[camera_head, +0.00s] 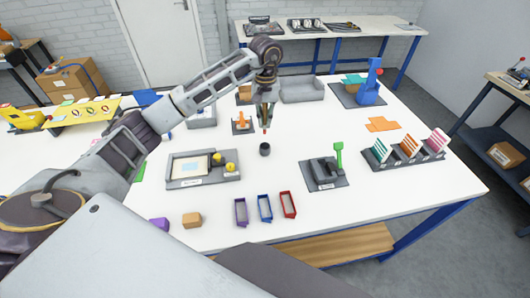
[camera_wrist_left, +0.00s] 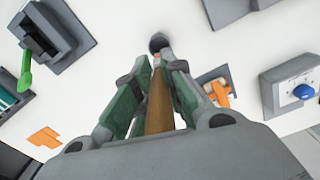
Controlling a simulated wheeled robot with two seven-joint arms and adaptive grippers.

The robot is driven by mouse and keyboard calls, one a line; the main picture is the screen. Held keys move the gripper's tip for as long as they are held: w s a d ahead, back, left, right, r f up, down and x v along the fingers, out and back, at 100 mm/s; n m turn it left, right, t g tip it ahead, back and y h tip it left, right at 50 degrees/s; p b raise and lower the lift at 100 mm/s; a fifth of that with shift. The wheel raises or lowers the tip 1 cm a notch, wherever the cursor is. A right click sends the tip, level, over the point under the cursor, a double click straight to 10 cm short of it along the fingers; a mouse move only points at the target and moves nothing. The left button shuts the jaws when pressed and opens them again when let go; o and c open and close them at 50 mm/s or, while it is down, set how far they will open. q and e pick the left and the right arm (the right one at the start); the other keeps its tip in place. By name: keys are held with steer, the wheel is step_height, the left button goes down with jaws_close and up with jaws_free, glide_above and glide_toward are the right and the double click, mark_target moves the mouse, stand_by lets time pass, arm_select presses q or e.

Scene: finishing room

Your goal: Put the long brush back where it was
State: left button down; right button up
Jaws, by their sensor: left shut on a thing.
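My left gripper (camera_head: 264,118) is shut on the long brush (camera_wrist_left: 158,102) above the table. The brush has a brown wooden handle, and a small reddish end shows beyond the fingertips in the left wrist view. In the head view only a thin part of it shows between the fingers. A small dark round cup (camera_head: 265,149) stands on the table just below the gripper, apart from it; it also shows past the fingertips in the left wrist view (camera_wrist_left: 158,42). My right gripper is not in view.
An orange item on a grey base (camera_head: 241,123) stands left of the gripper. A tray with yellow knobs (camera_head: 203,169), three small open boxes (camera_head: 264,208) and a grey fixture with a green lever (camera_head: 325,172) surround the cup. White table around the cup is clear.

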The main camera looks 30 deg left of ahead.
mark_target(265, 133)
arm_select(q)
steer(key=shift+f+p, duration=0.6)
steer(key=shift+f, duration=2.5)
steer(key=shift+f+p, duration=0.35)
steer(key=shift+f, duration=1.55)
steer(key=shift+f, duration=0.2)
steer(key=c, duration=1.5)
jaws_free()
